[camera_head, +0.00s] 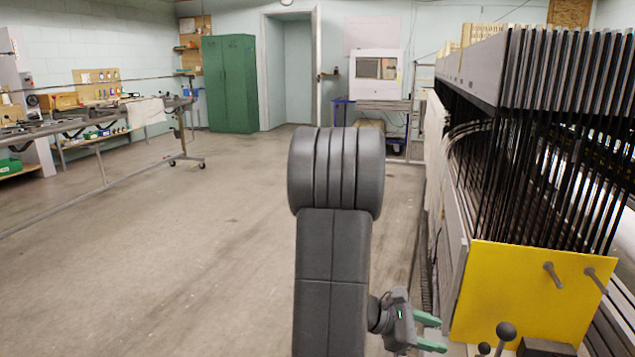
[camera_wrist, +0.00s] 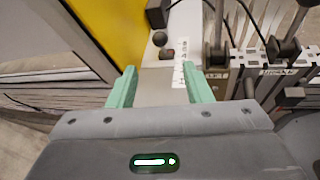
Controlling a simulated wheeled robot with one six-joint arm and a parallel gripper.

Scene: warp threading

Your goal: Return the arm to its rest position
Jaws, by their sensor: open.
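My gripper (camera_head: 428,334) has green fingers and sits at the lower right of the head view, just left of the yellow panel's lower edge. Its fingers point to the right in that view. In the wrist view my gripper (camera_wrist: 156,92) shows two green fingers held apart with nothing between them. Below the gap lies a grey surface with a white printed label (camera_wrist: 184,78). My dark arm rises through the middle of the head view and hides part of the floor.
A loom-like machine with a yellow panel (camera_head: 525,295) and many dark upright bars (camera_head: 560,150) fills the right side. Ball-topped levers (camera_head: 505,331) stand close to my gripper. Open floor (camera_head: 170,270) lies to the left. A workbench (camera_head: 90,130) and green cabinet (camera_head: 229,85) stand farther back.

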